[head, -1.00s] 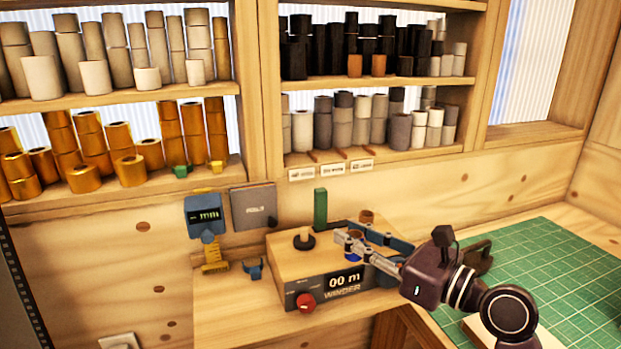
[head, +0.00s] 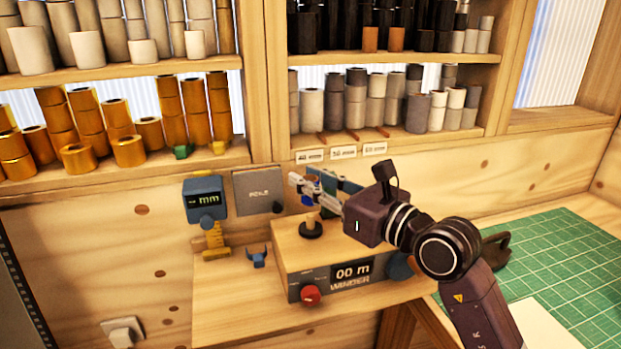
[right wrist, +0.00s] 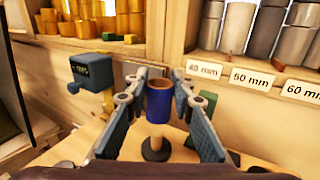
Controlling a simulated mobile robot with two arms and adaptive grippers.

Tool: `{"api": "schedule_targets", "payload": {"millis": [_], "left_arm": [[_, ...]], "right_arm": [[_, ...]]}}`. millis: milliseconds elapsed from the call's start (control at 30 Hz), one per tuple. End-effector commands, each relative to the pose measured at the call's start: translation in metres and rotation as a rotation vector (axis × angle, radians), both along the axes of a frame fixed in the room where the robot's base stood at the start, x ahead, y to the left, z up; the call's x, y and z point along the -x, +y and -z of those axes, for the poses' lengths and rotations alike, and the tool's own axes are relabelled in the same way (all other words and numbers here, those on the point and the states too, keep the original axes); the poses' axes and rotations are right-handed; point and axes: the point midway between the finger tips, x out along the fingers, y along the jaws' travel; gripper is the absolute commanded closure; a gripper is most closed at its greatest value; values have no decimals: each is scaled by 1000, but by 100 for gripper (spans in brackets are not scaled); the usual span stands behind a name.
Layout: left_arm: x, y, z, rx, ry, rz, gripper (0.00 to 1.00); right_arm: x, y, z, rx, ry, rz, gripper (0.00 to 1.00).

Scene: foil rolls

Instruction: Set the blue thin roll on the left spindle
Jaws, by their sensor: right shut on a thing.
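My right gripper (head: 308,188) is shut on the blue thin roll (right wrist: 160,103), a blue cylinder with a brown core. In the right wrist view the roll is upright between the two fingers (right wrist: 158,100). The left spindle (head: 311,224), a pale peg on a black round base, stands on top of the winder (head: 350,272). It also shows in the right wrist view (right wrist: 155,148), just below the roll. The roll appears to be above the peg; the exact gap is hard to tell. In the head view the fingers mostly hide the roll. My left gripper is not in view.
A blue gauge (head: 205,200) and a grey scale panel (head: 259,190) are left of the winder. Shelves with several rolls are behind. A green cutting mat (head: 560,260) lies to the right. A red knob (head: 311,295) is on the winder's front.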

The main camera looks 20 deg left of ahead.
Motion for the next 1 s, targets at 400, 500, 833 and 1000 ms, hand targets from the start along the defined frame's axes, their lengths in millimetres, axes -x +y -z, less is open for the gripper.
{"api": "schedule_targets", "payload": {"millis": [400, 500, 833, 1000], "left_arm": [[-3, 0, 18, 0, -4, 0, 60], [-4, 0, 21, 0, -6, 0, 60], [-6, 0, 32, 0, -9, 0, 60], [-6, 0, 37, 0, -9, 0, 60]], "right_arm": [[0, 0, 23, 0, 0, 0, 91], [0, 0, 28, 0, 0, 0, 91], [0, 0, 45, 1, 0, 0, 91], [0, 0, 52, 0, 0, 0, 91]]}}
